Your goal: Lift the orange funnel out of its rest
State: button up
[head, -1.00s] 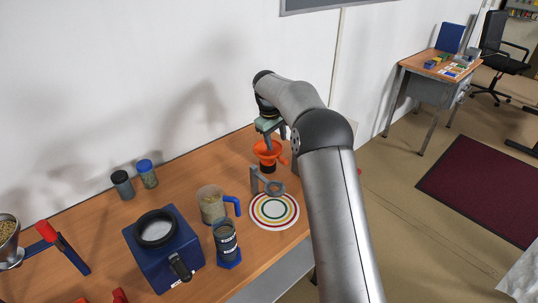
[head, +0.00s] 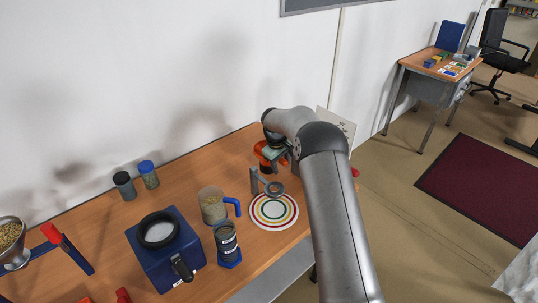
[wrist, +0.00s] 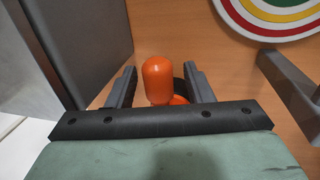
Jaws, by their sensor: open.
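The orange funnel (head: 259,150) is at the back of the bench in the head view, partly hidden by my arm. Its dark rest (head: 265,168) shows just below it. In the wrist view, the rounded orange handle (wrist: 158,78) of the funnel stands between the two fingers of my gripper (wrist: 160,86). The gripper is open, with a gap visible on each side of the handle. The rest of the funnel is mostly hidden behind the handle and the gripper body.
A grey ring stand (head: 255,182) is in front of the funnel, beside a ringed round mat (head: 273,222). A jug (head: 213,205), a dark jar (head: 226,240) and a blue machine (head: 165,258) stand to the left. A grey panel (wrist: 85,45) is close by in the wrist view.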

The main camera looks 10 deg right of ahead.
grip_shut()
jog(key=shift+r, duration=0.1)
